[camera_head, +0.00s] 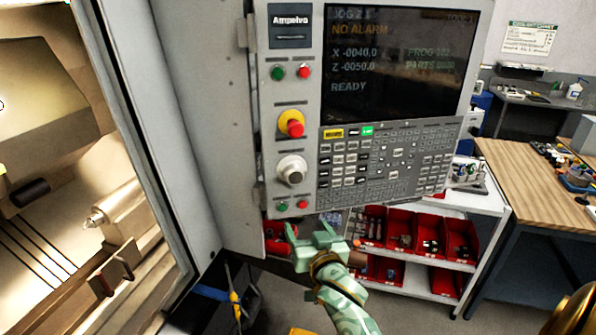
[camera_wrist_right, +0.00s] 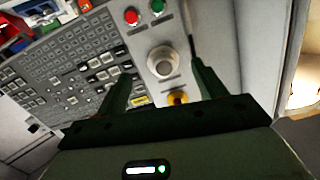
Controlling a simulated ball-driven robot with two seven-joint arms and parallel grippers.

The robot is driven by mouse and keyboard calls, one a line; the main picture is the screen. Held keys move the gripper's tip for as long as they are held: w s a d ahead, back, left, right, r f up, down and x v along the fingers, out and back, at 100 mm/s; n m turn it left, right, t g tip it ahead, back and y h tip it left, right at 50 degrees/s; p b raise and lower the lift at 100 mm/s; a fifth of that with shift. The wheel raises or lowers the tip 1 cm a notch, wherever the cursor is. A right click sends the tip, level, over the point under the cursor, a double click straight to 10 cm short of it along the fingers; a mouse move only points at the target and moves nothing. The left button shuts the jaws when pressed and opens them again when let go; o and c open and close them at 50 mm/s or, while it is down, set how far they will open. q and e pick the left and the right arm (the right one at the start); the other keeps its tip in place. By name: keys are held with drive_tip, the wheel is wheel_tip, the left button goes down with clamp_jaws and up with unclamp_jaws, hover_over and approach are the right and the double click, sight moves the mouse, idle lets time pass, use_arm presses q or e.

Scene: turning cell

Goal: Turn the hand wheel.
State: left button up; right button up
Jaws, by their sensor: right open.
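The hand wheel (camera_head: 291,170) is a round pale grey knob on the left side of the machine's control panel, below the red emergency stop button on its yellow base (camera_head: 291,124). My right gripper (camera_head: 310,235), pale green, is open and empty below the panel's lower edge, apart from the wheel. In the right wrist view the hand wheel (camera_wrist_right: 162,60) shows ahead, in the gap between the two dark fingers of the right gripper (camera_wrist_right: 158,78). The emergency stop (camera_wrist_right: 178,97) is partly hidden by the gripper body there. My left gripper is not in view.
Green and red buttons (camera_head: 292,207) sit just below the wheel, and a keypad (camera_head: 385,160) lies to its right. A screen (camera_head: 398,62) is above. The open lathe chamber (camera_head: 60,190) is at left. Red bins (camera_head: 430,235) and a wooden bench (camera_head: 545,190) stand at right.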

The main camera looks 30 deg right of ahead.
drive_tip(key=h, duration=0.1)
approach(296, 177)
drive_tip(key=shift+m+t, duration=0.3)
drive_tip(key=shift+t, duration=0.1)
drive_tip(key=x, duration=0.3)
drive_tip(key=p+x, duration=0.1)
drive_tip(key=x, duration=0.3)
drive_tip(key=f+x, duration=0.1)
drive_tip(key=x, duration=0.3)
drive_tip(key=shift+w, duration=0.1)
drive_tip(key=shift+r, duration=0.1)
drive_tip(key=c, duration=0.7)
